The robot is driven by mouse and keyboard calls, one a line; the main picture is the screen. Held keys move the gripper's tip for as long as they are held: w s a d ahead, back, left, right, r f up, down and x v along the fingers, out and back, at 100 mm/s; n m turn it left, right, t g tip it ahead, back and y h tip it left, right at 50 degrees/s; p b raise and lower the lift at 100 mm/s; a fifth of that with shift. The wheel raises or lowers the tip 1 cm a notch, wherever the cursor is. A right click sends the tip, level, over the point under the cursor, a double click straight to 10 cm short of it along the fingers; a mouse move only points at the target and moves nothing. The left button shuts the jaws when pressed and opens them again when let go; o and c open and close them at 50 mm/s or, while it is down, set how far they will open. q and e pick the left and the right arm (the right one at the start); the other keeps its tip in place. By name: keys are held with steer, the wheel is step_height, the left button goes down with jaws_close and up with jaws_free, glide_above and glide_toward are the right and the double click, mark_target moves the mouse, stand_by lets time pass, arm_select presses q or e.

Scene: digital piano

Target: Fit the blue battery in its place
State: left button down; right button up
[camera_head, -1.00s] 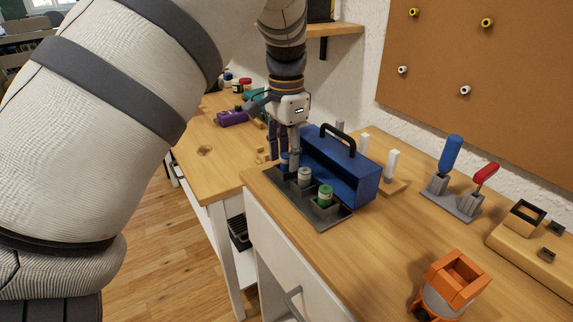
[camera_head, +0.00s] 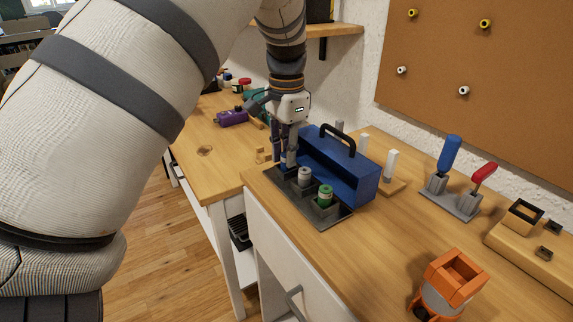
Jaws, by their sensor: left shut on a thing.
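My left gripper (camera_head: 285,163) points down over the far left end of a dark grey tray (camera_head: 318,222) with square compartments. Its fingers are shut on the blue battery (camera_head: 283,164), which is mostly hidden by them. The battery is at the tray's far left compartment; I cannot tell how deep it sits. A grey-white battery (camera_head: 304,177) stands upright in the middle of the tray, and a green battery (camera_head: 325,195) stands upright near its right end. My right gripper is out of view.
A blue toolbox (camera_head: 352,180) with a black handle stands right behind the tray. White pegs (camera_head: 391,165), a stand with blue (camera_head: 450,153) and red-handled tools, and an orange holder (camera_head: 455,279) are farther right. The bench front is mostly clear.

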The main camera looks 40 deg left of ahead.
arm_select(q)
steer(key=shift+r, duration=1.4)
steer(key=shift+r+p, duration=0.4)
steer(key=shift+r, duration=2.1)
